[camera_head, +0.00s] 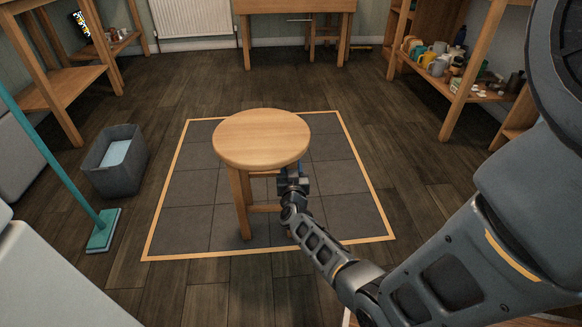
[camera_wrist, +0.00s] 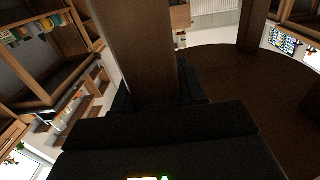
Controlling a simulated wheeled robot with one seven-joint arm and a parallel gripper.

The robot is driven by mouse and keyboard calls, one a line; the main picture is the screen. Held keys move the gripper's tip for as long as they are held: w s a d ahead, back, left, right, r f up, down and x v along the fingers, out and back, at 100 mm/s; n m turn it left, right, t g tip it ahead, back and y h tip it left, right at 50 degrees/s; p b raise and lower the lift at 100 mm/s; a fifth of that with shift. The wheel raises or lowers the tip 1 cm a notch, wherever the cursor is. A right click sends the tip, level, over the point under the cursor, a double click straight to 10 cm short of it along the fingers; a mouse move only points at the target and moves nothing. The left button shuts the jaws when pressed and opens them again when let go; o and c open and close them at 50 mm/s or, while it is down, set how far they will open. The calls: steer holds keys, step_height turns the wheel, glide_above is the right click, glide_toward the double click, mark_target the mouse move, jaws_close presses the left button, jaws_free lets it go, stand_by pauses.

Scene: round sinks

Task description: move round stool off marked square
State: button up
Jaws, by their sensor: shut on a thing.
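The round wooden stool (camera_head: 261,138) stands upright on the marked square (camera_head: 190,214), a patch of dark tiles edged with a light wooden-coloured border. My gripper (camera_head: 291,178) is at the right side of the stool, below the seat, and is shut on a stool leg. In the wrist view that leg (camera_wrist: 140,50) runs between the fingers of my gripper (camera_wrist: 158,95), and the dark underside of the seat (camera_wrist: 265,95) is at the right. The seat hides part of the legs in the head view.
A grey bin (camera_head: 115,162) and a teal mop (camera_head: 103,230) stand left of the square. Shelves with mugs (camera_head: 437,66) are at the right. A wooden table (camera_head: 294,6) and a radiator (camera_head: 193,18) are at the back. Dark floor is clear around the square's back and front.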

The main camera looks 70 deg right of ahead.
jaws_close()
stand_by(0.9)
